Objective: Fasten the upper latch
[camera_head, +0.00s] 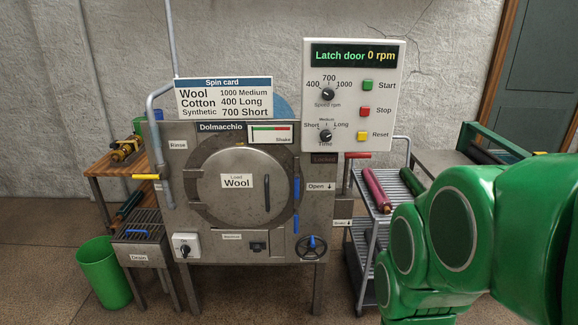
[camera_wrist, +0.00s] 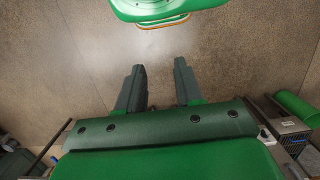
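A steel machine labelled Dolmacchio (camera_head: 325,200) stands in the middle of the head view. Its round door (camera_head: 225,205), labelled Load Wool, appears closed. The upper latch (camera_head: 297,188) is a blue handle at the door's right edge, standing upright. A second blue handle, the lower latch (camera_head: 296,224), sits just below it. I cannot tell whether either is engaged. My gripper (camera_wrist: 158,78) is open and empty in the wrist view, its two dark fingers apart above bare floor. In the head view my green arm fills the lower right, well away from the latches; the fingers are hidden there.
The control panel (camera_head: 353,110) reads "Latch door 0 rpm". A "Locked" indicator (camera_head: 324,158) is dark. A red-handled lever (camera_head: 358,155) and a handwheel (camera_head: 311,246) are on the machine's right. A cart with rolls (camera_head: 357,258) stands beside it. A green bin (camera_head: 103,273) stands left.

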